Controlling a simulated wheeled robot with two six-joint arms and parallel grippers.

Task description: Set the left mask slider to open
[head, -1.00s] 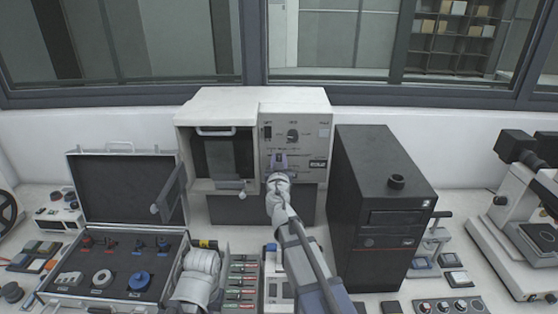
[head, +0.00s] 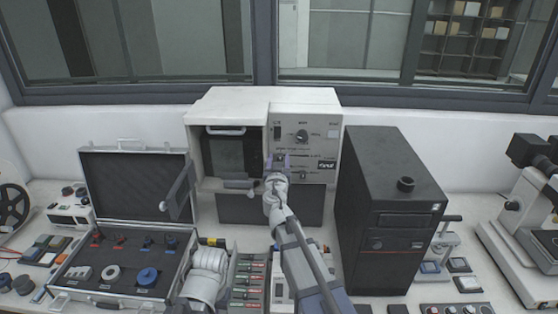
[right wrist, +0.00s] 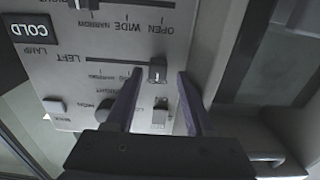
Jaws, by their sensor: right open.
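The left mask slider is a small dark knob (right wrist: 157,70) on a slot marked LEFT in the right wrist view. It stands at the slot's right end in that view; the small legend beside it is partly hidden by a finger. My right gripper (right wrist: 160,72) is open, its two purple fingers on either side of the knob with visible gaps. In the head view the right gripper (head: 278,162) is at the lower left of the press control panel (head: 328,135) and hides the slider there.
In the head view a black tower (head: 390,215) stands close right of the press, and an open case (head: 120,295) lies at left. A microscope (head: 525,210) is far right.

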